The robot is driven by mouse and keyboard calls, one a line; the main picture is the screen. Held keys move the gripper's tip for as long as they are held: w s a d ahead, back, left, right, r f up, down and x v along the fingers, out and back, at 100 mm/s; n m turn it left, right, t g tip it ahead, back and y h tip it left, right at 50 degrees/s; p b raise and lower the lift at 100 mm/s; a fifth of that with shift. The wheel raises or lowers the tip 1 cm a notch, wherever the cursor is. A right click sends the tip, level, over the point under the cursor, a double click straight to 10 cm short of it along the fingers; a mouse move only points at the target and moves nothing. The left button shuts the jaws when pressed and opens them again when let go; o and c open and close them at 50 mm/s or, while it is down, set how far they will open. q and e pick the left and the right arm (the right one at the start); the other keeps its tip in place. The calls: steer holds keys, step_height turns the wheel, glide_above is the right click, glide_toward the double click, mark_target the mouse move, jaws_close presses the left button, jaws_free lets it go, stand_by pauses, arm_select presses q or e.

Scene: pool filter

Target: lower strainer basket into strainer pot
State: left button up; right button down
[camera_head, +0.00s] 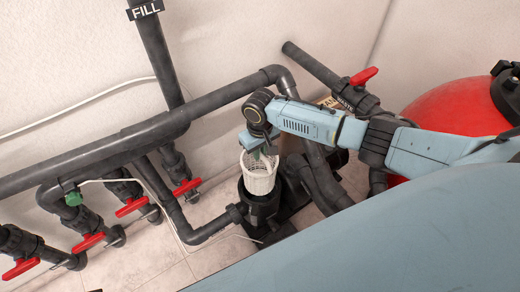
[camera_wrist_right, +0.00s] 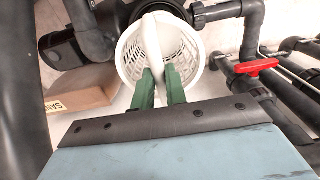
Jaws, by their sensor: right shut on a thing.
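The white strainer basket (camera_head: 259,175) hangs upright from my right gripper (camera_head: 262,148) in the head view. In the right wrist view, the green fingers of my right gripper (camera_wrist_right: 160,88) are shut on the handle of the basket (camera_wrist_right: 185,50). The black strainer pot (camera_head: 262,208) is directly below the basket in the head view. The basket's lower end is at the pot's mouth and overlaps it; I cannot tell how deep it sits. The pot's rim is partly hidden by the basket. My left gripper is not in view.
Black pipes (camera_head: 90,158) with several red-handled valves (camera_head: 131,207) run along the left. A red tank (camera_head: 455,110) stands at the right. A thick pipe (camera_head: 325,180) passes close to the right of the pot. Some tiled floor (camera_head: 150,260) is clear at the front left.

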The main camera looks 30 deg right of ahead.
mark_target(259, 182)
steer(key=shift+f, duration=0.1)
stand_by(0.4)
step_height(259, 182, down, 7)
steer(key=b, duration=0.3)
steer(key=shift+b, duration=0.3)
stand_by(0.9)
steer(key=shift+p, duration=0.6)
stand_by(1.2)
